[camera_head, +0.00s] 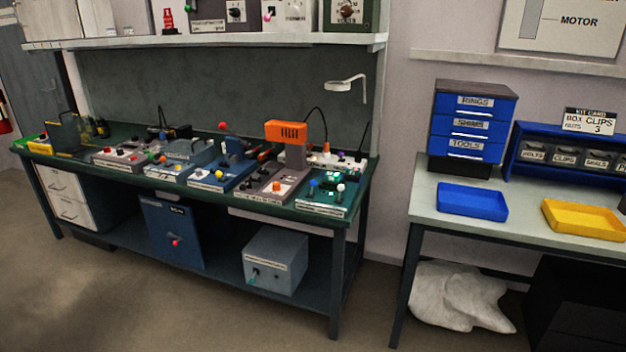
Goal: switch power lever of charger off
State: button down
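The labels on the devices are too small to read, so I cannot tell which one is the charger. Several devices with coloured knobs and levers stand on the green workbench (52,161) at left. They include a green-topped panel (323,208) at the right front corner, a grey unit with an orange head (286,130), a blue unit (222,180) and a grey unit (118,160). A grey box (282,275) with a small teal-tipped lever (253,273) stands on the lower shelf. Lever positions are unclear. My gripper is not in view.
A second table (430,207) at right holds a blue tray (470,214), a yellow tray (580,232) and blue drawers (472,115). The floor in front is clear. A white sack (460,295) lies under the right table.

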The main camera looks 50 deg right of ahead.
aim_at(312, 183)
jog(key=u, duration=0.05)
jog(key=i, duration=1)
jog(key=z, duration=0.05)
